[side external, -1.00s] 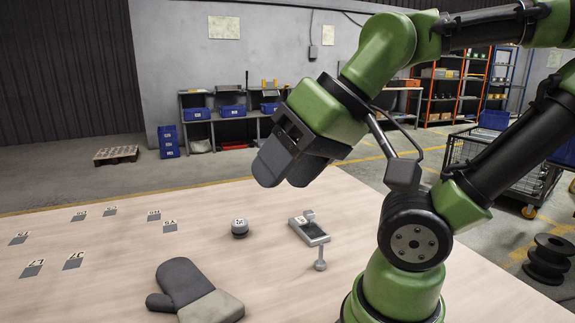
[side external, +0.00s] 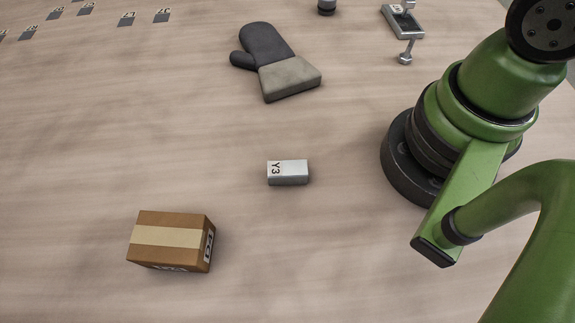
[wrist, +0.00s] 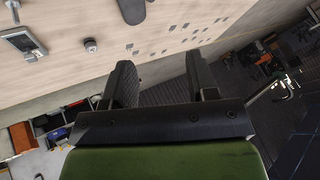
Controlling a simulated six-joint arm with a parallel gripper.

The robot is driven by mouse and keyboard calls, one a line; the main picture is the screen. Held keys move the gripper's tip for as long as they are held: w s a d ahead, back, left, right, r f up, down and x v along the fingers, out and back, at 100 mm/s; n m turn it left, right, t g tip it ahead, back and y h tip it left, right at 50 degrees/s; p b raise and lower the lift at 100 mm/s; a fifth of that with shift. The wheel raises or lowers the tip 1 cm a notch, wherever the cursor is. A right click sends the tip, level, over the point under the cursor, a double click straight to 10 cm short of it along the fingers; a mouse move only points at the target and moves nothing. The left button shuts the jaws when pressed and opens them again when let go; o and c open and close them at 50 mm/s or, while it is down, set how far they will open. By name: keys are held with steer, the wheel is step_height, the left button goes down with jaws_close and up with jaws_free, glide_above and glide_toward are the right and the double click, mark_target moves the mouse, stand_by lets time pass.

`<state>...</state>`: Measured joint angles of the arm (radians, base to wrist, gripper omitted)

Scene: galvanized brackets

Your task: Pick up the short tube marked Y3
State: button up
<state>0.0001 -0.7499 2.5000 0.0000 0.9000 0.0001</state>
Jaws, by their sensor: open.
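The short tube marked Y3 (side external: 288,173) lies on the wooden table in the side view, a small grey block-like piece with the label at its left end. It is left of my arm's base and apart from other things. I cannot make it out in the wrist view. My gripper (wrist: 160,80) shows in the wrist view with its two dark fingers apart and nothing between them. It points out over the table's edge, away from the tube. My gripper is outside the side view now.
A brown carton (side external: 170,241) stands front left of the tube. A dark oven mitt with a grey cuff (side external: 289,77) lies behind it. A clamp-like metal device (side external: 403,22) and a dark round piece (side external: 326,6) are at the back. Table around the tube is clear.

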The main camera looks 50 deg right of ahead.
stand_by(0.4)
steer(key=o, duration=0.8)
steer(key=shift+c, duration=0.2)
steer(key=m+g+h, duration=0.2)
steer(key=m+g, duration=0.3)
steer(key=g, duration=0.2)
glide_above(287, 168)
step_height(287, 168, down, 21)
steer(key=shift+s+r, duration=0.15)
step_height(287, 168, down, 4)
steer(key=shift+s+f, duration=0.1)
steer(key=shift+w+f, duration=0.15)
steer(key=shift+f, duration=1.4)
steer(key=shift+w+f, duration=0.1)
steer(key=shift+f, duration=1.45)
